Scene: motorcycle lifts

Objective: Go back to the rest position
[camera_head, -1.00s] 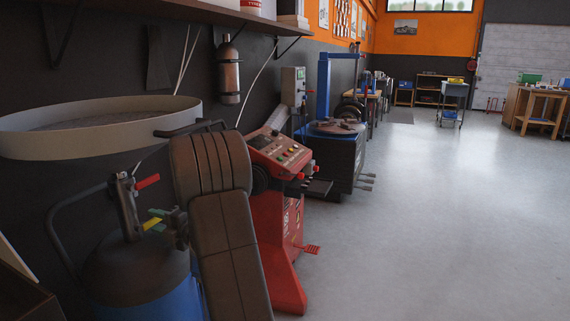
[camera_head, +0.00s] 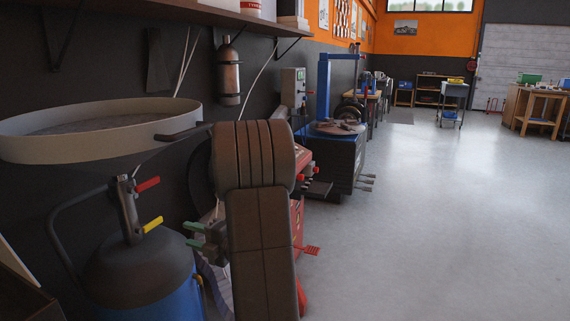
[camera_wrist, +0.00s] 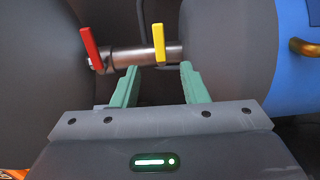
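My gripper (camera_head: 190,235) is to the right of the blue tank (camera_head: 140,275) in the head view, with green fingers pointing at the tank's valve pipe. The fingers are open and empty, with a clear gap between them, as the wrist view (camera_wrist: 159,75) shows. The yellow valve handle (camera_head: 152,224) stands just beyond the fingertips, and a gap separates them in the head view. It also shows in the wrist view (camera_wrist: 158,42). A red handle (camera_head: 148,184) sits higher on the pipe, left of the yellow one in the wrist view (camera_wrist: 91,48).
A wide round pan (camera_head: 100,145) stands above the tank. A red machine (camera_head: 306,220) is partly hidden behind my arm. A blue-sided tyre machine (camera_head: 338,155) stands farther along the wall. The floor (camera_head: 440,230) on the right is clear.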

